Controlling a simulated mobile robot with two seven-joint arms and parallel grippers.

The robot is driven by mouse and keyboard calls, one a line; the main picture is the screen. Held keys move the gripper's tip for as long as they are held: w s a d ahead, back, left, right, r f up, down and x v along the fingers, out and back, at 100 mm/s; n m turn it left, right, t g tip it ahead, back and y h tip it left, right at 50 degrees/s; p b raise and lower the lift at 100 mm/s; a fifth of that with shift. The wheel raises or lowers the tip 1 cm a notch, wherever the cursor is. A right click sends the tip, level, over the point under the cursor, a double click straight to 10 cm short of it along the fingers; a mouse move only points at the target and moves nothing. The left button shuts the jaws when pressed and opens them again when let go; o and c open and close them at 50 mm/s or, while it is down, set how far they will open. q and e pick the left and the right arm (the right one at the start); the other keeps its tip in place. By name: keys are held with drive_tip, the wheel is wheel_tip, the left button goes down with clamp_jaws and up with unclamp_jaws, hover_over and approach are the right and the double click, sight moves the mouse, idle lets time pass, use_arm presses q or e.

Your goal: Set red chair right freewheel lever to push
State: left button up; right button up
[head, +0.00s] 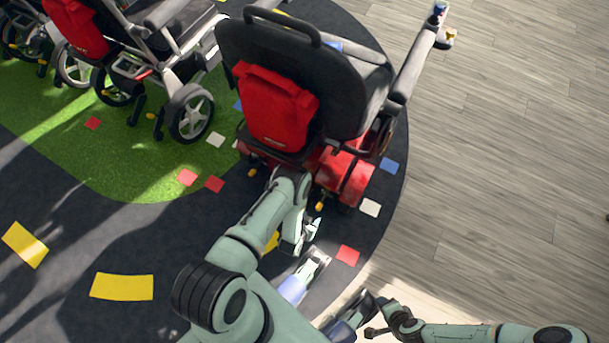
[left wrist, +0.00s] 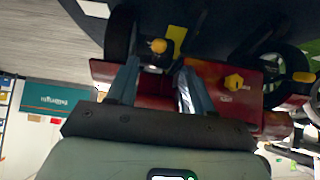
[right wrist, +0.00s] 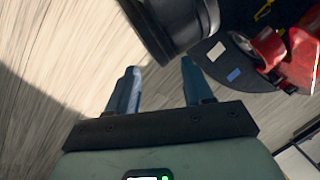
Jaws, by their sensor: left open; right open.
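The red chair (head: 345,180) stands with its back toward me, a black seat back and red bag above a red base. A yellow knob (head: 318,207) shows low at its right rear, and another yellow piece (head: 252,172) at its left rear. In the left wrist view a round yellow knob (left wrist: 158,45) lies beyond and between my open fingers, apart from them. A yellow hexagonal piece (left wrist: 234,82) sits on the red housing to the right. My left gripper (head: 312,229) is open and empty behind the base. My right gripper (right wrist: 160,88) is open and empty. The lever's setting cannot be told.
Other wheelchairs (head: 190,112) stand to the left on green carpet. Wood floor (head: 500,130) at the right is clear. Yellow floor markings (head: 122,287) lie at the left front. A teal sign (left wrist: 50,102) shows in the left wrist view.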

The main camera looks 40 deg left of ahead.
use_arm(q)
drive_tip(key=shift+p+v, duration=0.65)
drive_tip(key=shift+v, duration=1.75)
use_arm(e)
drive_tip(key=shift+s+a+r+g, duration=0.25)
drive_tip(key=shift+s+a+r, duration=0.1)
drive_tip(key=shift+s+r, duration=0.3)
drive_tip(key=shift+s+a+r+g, duration=0.3)
drive_tip(key=shift+s+r, duration=0.1)
drive_tip(key=shift+s, duration=0.35)
